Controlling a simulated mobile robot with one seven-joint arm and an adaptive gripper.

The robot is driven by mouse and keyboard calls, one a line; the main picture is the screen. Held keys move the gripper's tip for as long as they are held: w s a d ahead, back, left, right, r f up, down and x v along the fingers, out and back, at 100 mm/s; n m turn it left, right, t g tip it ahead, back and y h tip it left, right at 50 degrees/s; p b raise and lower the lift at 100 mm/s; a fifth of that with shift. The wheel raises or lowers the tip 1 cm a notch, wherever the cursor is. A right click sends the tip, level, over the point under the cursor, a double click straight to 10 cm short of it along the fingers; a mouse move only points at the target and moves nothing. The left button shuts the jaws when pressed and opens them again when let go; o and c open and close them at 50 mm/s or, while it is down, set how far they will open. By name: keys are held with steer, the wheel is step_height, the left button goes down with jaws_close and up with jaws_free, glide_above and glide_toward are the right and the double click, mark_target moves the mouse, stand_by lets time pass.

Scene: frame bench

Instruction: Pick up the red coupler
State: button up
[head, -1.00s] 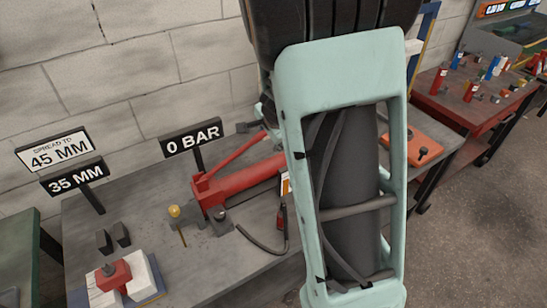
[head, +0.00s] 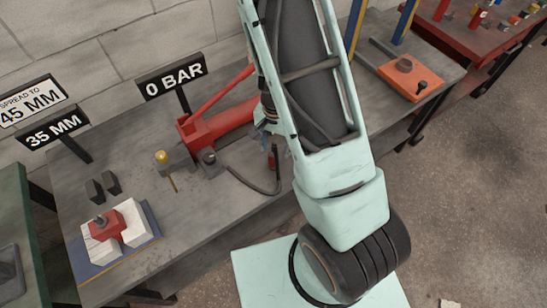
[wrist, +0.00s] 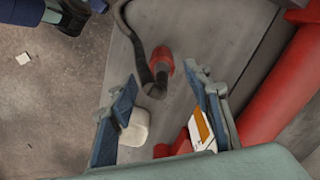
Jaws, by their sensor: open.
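The red coupler (head: 272,159) is a small red cylinder at the end of a black hose, on the grey bench in front of the red hand pump. In the wrist view the red coupler (wrist: 164,58) lies ahead of my fingers, near the middle, with the dark hose end beside it. My gripper (wrist: 160,105) is open, its two blue-grey fingers apart on either side of the view's middle. The coupler is beyond the fingertips, and nothing is clasped. In the head view my gripper is mostly hidden behind my arm near the pump.
The red pump (head: 220,121) stands close by; its red body (wrist: 283,85) fills the right of the wrist view. A 0 BAR sign (head: 174,80) stands behind it. A red-and-white spreader piece (head: 118,228) sits at left. An orange plate (head: 411,77) is at right.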

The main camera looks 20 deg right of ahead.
mark_target(273, 156)
steer(key=f, duration=0.5)
steer(key=shift+a, duration=0.2)
jaws_close()
